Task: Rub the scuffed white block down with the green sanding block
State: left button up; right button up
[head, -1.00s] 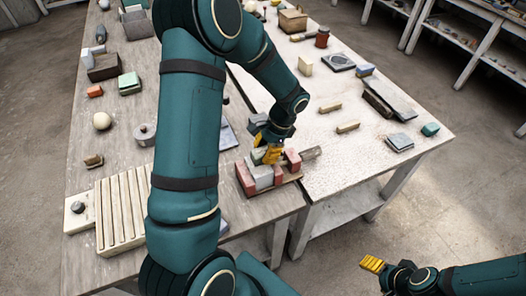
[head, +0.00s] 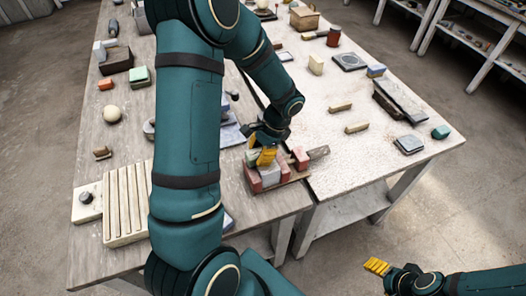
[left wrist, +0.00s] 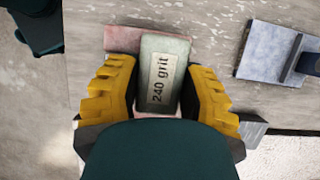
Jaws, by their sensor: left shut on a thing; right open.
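My left gripper (head: 262,157) is shut on the green sanding block (left wrist: 160,74), which carries a "240 grit" label in the left wrist view. My right gripper (head: 377,266) is open and empty, off the table at the lower right.
A slatted pale board (head: 127,203) lies at the left. Two short bars (head: 357,127) and a grey block (head: 409,144) lie on the right table, which has bare room between them. A white sphere (head: 112,113) rests at the left.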

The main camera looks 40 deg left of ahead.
pick_arm(q)
jog(key=shift+w+d, duration=0.3)
jog(key=shift+w, duration=0.25)
grip_shut()
jog(key=shift+w+d, duration=0.35)
jog(key=shift+w, duration=0.35)
jog(key=shift+w+d, duration=0.35)
jog(key=shift+w, duration=0.3)
jog(key=shift+r, duration=0.1)
jog(key=shift+s+a+p, duration=0.1)
jog(key=shift+p, duration=0.2)
jog(key=shift+s+a+r+p, duration=0.25)
jog(key=shift+s+r, duration=0.15)
jog(key=shift+s, duration=0.1)
jog(key=shift+s+a+r+p, duration=0.25)
jog(key=shift+s+r, duration=0.1)
jog(key=shift+s, duration=0.1)
jog(key=shift+d, duration=0.1)
jog(key=shift+f, duration=0.1)
jog(key=shift+s+d+f+b, duration=0.1)
jog(key=shift+s+d+b, duration=0.2)
jog(key=shift+d, duration=0.35)
jog(key=shift+s+d+b, duration=0.1)
jog(key=shift+s+d, duration=0.25)
jog(key=shift+d, duration=0.3)
